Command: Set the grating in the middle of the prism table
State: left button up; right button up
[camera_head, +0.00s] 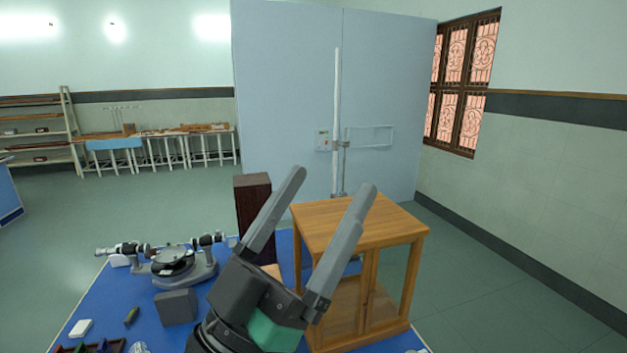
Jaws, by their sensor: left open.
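The spectrometer (200,270) stands on the blue bench at the left, with a telescope tube on each side. Its round dark prism table (173,252) is at its centre and looks bare, though it is small in view. I cannot make out the grating for certain. My left gripper (333,182) is large in the foreground, to the right of the spectrometer and above the bench. Its two grey fingers point up and away, wide apart, with nothing between them. It hides part of the bench and of the wooden case. My right gripper is not in view.
A glass-sided wooden case (390,235) stands on the bench at the right, with a tall dark wooden block (252,200) behind my gripper.

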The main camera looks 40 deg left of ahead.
pick_arm(q)
jog(key=s+d+r+m+t+h, duration=0.1)
jog(key=s+d+r+h, duration=0.1)
jog(key=s+r, duration=0.1)
jog(key=shift+r+m, duration=0.3)
jog(key=shift+r, duration=0.55)
jog(key=shift+o, duration=0.4)
jog(key=shift+s+d, duration=0.1)
jog(key=shift+d, duration=0.05)
